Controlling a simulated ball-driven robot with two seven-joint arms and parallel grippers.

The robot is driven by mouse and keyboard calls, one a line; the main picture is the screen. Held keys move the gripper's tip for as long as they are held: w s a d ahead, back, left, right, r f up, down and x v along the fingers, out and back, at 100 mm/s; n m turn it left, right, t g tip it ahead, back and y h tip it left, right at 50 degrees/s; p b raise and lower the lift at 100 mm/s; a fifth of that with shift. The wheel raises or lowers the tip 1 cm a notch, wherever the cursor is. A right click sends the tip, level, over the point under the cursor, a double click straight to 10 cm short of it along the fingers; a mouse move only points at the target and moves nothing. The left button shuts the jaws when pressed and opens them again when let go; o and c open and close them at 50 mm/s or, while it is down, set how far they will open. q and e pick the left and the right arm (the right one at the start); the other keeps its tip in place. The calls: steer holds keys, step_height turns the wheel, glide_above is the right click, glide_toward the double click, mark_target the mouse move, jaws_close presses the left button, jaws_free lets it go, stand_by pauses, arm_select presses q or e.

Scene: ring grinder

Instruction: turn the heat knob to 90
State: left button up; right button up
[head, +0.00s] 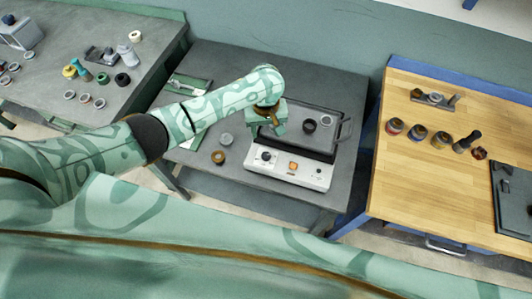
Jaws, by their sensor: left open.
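A white control panel (290,172) runs along the front of a heating device on the dark middle table. A black round knob (265,157) sits at its left end, next to an orange square switch (293,165) and a small dark control (318,171). The labels and the knob's pointer are too small to read. My left gripper (268,129) is open. In the picture it lies just above the black knob and over the device's left part; I cannot tell how high it is above the panel. My right gripper is out of view.
A dark tray or plate (325,110) behind the panel holds rings. A brass ring (218,157) and a grey piece (225,139) lie left of the device. A wooden table (420,185) with jars (418,136) stands right, a grey bench (130,110) left.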

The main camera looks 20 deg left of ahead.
mark_target(266, 156)
arm_select(q)
step_height(266, 156, down, 16)
steer(key=b, duration=0.7)
steer(key=shift+d+r+b, duration=0.1)
steer(key=shift+r+b, duration=0.15)
steer(key=shift+b, duration=0.15)
steer(key=c, duration=1)
